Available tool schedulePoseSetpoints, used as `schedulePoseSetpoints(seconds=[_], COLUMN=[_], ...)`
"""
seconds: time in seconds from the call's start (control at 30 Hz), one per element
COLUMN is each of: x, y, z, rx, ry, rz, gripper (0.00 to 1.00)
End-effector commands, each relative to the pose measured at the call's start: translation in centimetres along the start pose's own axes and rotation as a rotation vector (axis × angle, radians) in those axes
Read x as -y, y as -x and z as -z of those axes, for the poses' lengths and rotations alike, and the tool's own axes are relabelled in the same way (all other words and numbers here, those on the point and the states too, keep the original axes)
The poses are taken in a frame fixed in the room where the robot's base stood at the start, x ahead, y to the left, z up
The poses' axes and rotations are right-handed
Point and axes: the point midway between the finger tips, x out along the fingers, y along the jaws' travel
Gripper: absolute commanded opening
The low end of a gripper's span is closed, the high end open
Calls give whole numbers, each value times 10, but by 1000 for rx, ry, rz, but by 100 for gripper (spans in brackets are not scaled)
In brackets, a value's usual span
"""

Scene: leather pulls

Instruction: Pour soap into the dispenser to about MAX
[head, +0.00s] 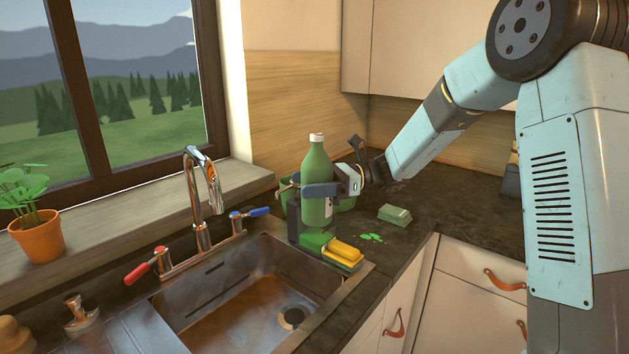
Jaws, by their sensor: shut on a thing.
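A green bottle (316,163) with a white top stands upright above the counter's corner beside the sink. My gripper (320,190) is shut on its middle, with a dark finger across the front of the bottle. Part of a white label shows beside the finger. I cannot tell whether the bottle's base touches anything. A metal fitting (76,308) with a knob at the left of the sink may be the dispenser, but I cannot tell. No MAX mark or soap level is readable.
Green and yellow sponges (343,251) sit at the sink's corner by a dark holder (293,214). A green block (394,214) and green splashes (371,237) lie right. The tap (203,200) rises behind the sink (240,295).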

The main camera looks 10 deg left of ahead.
Motion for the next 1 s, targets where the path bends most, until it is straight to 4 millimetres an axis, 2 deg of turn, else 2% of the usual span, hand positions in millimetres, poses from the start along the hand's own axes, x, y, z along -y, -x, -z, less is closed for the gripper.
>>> schedulePoseSetpoints(seconds=[0.17, 0.63, 0.87, 1.0], x=[-2, -15, -32, -30], y=[6, 6, 2, 3], z=[1, 15, 28, 27], rx=[27, 139, 194, 194], ry=[-124, -662, -935, -930], rz=[12, 14, 11, 13], gripper=[22, 22, 22, 22])
